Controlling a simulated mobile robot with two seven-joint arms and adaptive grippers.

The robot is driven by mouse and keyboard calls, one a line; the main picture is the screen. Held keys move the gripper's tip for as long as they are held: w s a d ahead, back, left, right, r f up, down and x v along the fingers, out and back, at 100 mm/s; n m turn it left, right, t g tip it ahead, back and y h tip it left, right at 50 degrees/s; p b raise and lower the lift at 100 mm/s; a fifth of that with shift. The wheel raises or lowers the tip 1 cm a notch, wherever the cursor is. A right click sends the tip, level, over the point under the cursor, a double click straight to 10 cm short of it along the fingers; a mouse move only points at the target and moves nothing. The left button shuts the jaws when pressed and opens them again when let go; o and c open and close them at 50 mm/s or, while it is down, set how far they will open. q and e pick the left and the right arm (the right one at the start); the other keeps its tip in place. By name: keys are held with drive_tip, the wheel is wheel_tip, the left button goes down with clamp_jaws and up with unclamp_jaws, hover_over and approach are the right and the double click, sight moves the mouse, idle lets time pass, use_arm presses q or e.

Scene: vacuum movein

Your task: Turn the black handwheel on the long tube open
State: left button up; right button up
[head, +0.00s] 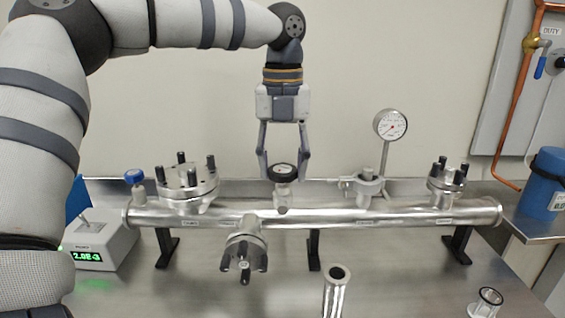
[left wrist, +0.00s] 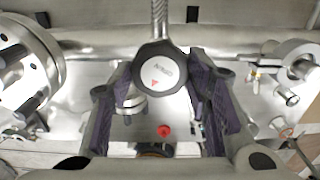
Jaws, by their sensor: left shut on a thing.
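The black handwheel (head: 282,171) sits on a short metal valve on top of the long tube (head: 350,216), near its middle. In the left wrist view the handwheel (left wrist: 159,76) shows a pale round cap with small lettering and a red triangular mark. My left gripper (head: 285,177) points straight down from above and is shut on the handwheel, one finger on each side of its rim. My right gripper is not in view.
Flanges with black-tipped bolts (head: 187,181) stand left and right on the tube, with another (head: 244,256) facing front. A dial gauge (head: 390,124) rises to the right. A blue-knobbed valve (head: 135,178) and a digital readout box (head: 97,243) are left. Small metal fittings (head: 337,290) stand in front.

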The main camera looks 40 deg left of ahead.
sight(283, 169)
use_arm(q)
drive_tip(key=n, duration=0.6)
drive_tip(key=shift+w+r+n, duration=0.1)
drive_tip(key=shift+n, duration=0.2)
idle(0.5)
drive_tip(key=o, duration=1.2)
drive_tip(key=shift+c, duration=0.2)
wheel_tip(283, 169, up, 12)
